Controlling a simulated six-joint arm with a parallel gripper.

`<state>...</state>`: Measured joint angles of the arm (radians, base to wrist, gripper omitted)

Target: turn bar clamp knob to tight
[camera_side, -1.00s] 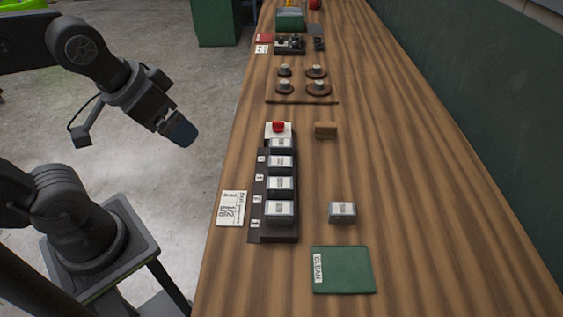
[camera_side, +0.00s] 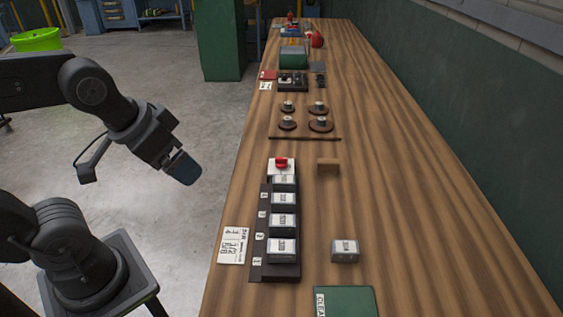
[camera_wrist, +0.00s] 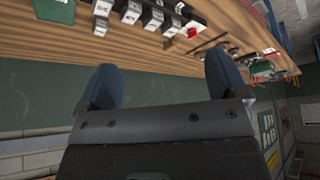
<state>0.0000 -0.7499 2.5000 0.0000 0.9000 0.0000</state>
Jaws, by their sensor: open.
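A red knob (camera_side: 282,162) sits on a white plate at the far end of a dark bar (camera_side: 258,262) holding several grey, labelled blocks. In the wrist view a small red knob (camera_wrist: 192,32) shows near the top, right of the row of blocks. I cannot read any tight mark or tell the knob's setting. My gripper (camera_side: 186,172) is off the bench's left edge, left of the knob and apart from it. In the wrist view my gripper (camera_wrist: 162,75) has its two dark blue fingers wide apart, with nothing between them.
A loose grey block (camera_side: 344,250), a brown block (camera_side: 328,165) and a green mat (camera_side: 345,302) lie on the bench (camera_side: 420,220). A white card (camera_side: 233,246) lies left of the bar. Several round pieces stand farther back. The bench's right side is clear.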

